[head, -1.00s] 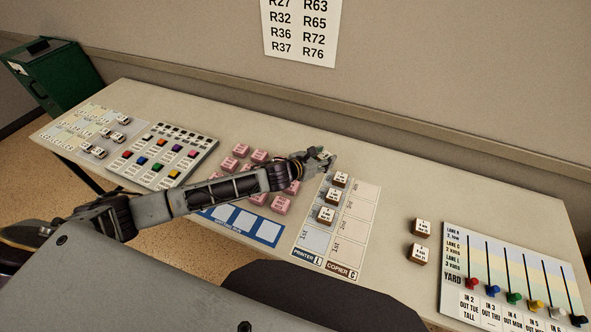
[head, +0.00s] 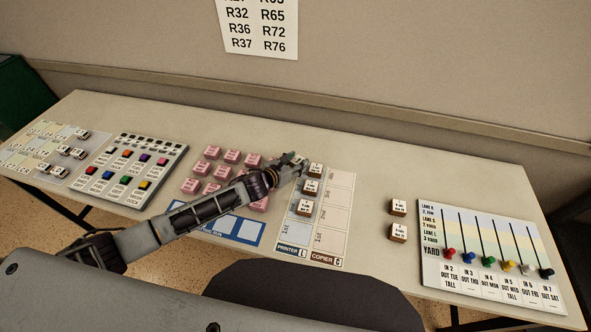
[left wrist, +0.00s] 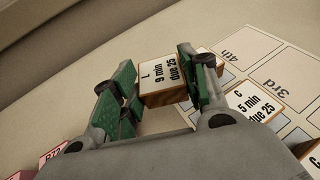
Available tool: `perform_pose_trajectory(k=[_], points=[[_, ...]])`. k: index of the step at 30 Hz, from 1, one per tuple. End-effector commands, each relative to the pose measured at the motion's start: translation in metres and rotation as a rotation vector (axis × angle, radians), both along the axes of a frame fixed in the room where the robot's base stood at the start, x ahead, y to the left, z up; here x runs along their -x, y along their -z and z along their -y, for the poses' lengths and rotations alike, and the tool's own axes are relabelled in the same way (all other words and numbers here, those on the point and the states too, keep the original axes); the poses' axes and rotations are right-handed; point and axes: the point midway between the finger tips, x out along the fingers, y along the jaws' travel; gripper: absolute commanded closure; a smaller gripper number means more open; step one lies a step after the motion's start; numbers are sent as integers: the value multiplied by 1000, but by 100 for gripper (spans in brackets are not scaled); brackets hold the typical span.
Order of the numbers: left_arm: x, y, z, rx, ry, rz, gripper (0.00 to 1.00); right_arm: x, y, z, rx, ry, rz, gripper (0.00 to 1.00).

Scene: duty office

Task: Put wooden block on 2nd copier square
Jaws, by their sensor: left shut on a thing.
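My left gripper (head: 300,161) is at the far end of the two-column sheet. In the left wrist view, its green-padded fingers (left wrist: 165,70) are shut on a wooden block (left wrist: 168,74) with a white top marked "L 9 min due 25". I cannot tell whether that block touches the table. The sheet's right column, headed Copier C (head: 326,259), shows bare squares, including its 2nd square (head: 332,216). Three wooden blocks stand along the left, Printer column: a far one (head: 315,170), a middle one (head: 310,187) and a near one (head: 305,207). My right gripper is out of view.
Two loose wooden blocks, one farther (head: 398,207) and one nearer (head: 398,231), stand right of the sheet. A slider board (head: 490,248) lies farther right. Pink blocks (head: 212,153) and a button panel (head: 135,170) are left. A dark chair (head: 310,292) stands in front.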

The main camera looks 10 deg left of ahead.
Motion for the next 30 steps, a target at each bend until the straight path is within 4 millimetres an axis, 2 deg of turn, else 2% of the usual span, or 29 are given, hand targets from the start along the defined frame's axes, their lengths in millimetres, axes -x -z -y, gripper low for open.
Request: perform_pose_trajectory(k=[13, 29, 30], points=[[0, 35, 0, 0, 0, -1, 80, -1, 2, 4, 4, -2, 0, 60], [0, 41, 0, 1, 0, 0, 80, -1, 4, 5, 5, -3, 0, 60], [0, 40, 0, 0, 0, -1, 52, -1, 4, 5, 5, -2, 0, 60]])
